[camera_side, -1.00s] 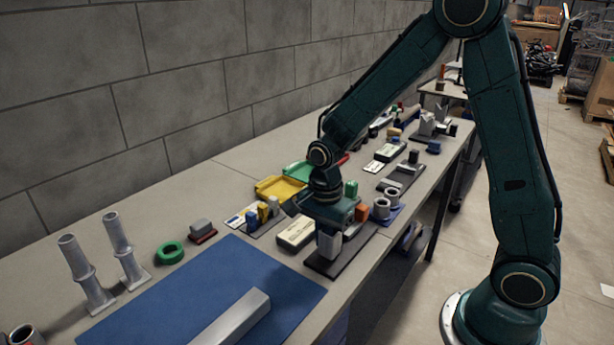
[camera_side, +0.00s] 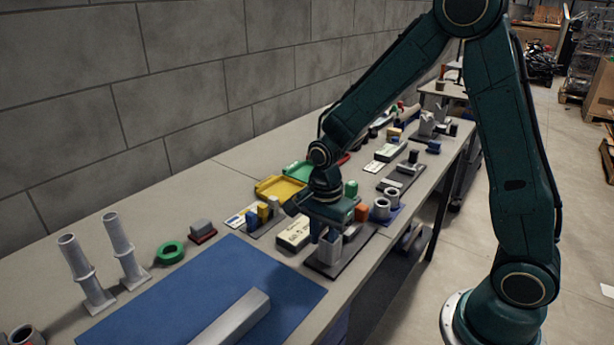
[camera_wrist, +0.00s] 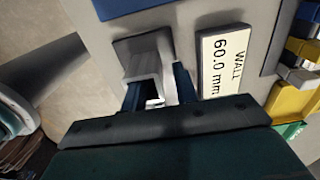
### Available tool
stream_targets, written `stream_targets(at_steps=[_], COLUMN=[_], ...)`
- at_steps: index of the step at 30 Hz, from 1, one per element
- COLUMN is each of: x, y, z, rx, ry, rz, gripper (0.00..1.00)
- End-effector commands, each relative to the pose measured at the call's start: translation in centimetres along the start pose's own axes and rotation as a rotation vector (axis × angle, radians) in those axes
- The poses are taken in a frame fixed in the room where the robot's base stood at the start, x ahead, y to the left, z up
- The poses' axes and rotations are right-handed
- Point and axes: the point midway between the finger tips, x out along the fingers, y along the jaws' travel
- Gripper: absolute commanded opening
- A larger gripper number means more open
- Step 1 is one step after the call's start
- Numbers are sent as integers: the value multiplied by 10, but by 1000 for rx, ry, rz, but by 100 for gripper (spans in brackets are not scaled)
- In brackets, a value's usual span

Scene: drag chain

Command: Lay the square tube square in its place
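The grey hollow square tube (camera_side: 327,252) stands upright at the dark plate (camera_side: 347,262) near the bench's front edge. It also shows in the wrist view (camera_wrist: 146,62), with its open end toward me and the dark plate behind it. My gripper (camera_side: 333,233) is right above the tube, pointing down. In the wrist view its two dark fingers (camera_wrist: 158,90) are apart, one on each side of the tube's near end, and look open. The tube's lower end and its exact seat on the plate are hard to make out.
A blue mat (camera_side: 290,290) with a long grey bar (camera_side: 235,318) is to the left.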

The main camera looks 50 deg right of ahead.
Motion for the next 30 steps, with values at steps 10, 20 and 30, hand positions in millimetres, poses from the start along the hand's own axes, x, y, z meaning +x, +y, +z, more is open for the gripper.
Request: stream_targets(at_steps=[10,20,30], x=[-24,-78,-126], y=[-1,-1,-1], z=[0,0,0], rx=[0,0,0], ry=[0,0,0], rz=[-4,-7,-5], gripper=[30,30,30])
